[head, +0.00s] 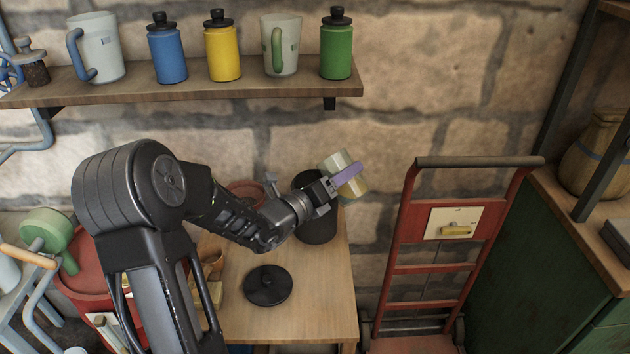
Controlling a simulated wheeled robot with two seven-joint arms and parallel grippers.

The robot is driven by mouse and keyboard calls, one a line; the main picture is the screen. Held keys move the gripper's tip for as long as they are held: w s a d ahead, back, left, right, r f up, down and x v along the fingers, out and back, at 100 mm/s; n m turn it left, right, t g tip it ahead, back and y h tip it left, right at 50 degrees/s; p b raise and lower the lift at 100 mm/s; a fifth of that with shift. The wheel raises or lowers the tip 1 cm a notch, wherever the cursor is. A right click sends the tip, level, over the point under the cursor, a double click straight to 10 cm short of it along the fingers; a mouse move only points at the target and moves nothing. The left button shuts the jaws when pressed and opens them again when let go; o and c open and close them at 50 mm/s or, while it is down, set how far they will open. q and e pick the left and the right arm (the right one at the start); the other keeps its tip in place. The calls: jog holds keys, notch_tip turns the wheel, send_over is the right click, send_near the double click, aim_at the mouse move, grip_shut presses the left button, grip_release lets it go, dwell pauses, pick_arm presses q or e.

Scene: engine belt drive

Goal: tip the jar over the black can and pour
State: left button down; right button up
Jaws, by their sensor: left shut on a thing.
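My left gripper (337,190) is shut on a jar (341,162) with a pale body and a purple band. The jar is held tilted, above and to the right of the black can's top. The black can (318,225) stands on the wooden table, partly hidden behind my left gripper and wrist. Whether anything flows from the jar cannot be seen. A round black lid (267,286) lies on the table in front of the can. My right gripper is not in view.
A wall shelf (200,92) above holds mugs and blue, yellow and green canisters. A red hand truck (440,240) stands to the right of the table. A red drum (85,275) is at left. The table's front right (325,300) is clear.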

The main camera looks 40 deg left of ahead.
pick_arm(q)
jog(key=shift+f+n+p, duration=0.25)
jog(key=shift+n+p, duration=0.1)
jog(key=shift+n, duration=0.5)
jog(key=shift+f+n+p, duration=0.2)
jog(key=shift+n+p, duration=0.1)
jog(key=shift+n, duration=0.55)
dwell(0.4)
jog(key=shift+a+r+p, duration=0.1)
jog(key=shift+r+p, duration=0.05)
jog(key=shift+p, duration=0.25)
jog(key=shift+r+n+p, duration=0.35)
jog(key=shift+n+p, duration=0.45)
jog(key=shift+p, duration=0.25)
jog(key=shift+w+a+r+n+p, duration=0.15)
jog(key=shift+a+r+n+p, duration=0.25)
jog(key=shift+a+n+p, duration=0.65)
jog(key=shift+f+n+p, duration=0.35)
jog(key=shift+n+p, duration=0.3)
jog(key=shift+p, duration=0.4)
dwell(0.3)
jog(key=shift+a+r+n+p, duration=0.2)
jog(key=shift+n+p, duration=0.3)
jog(key=shift+p, duration=0.2)
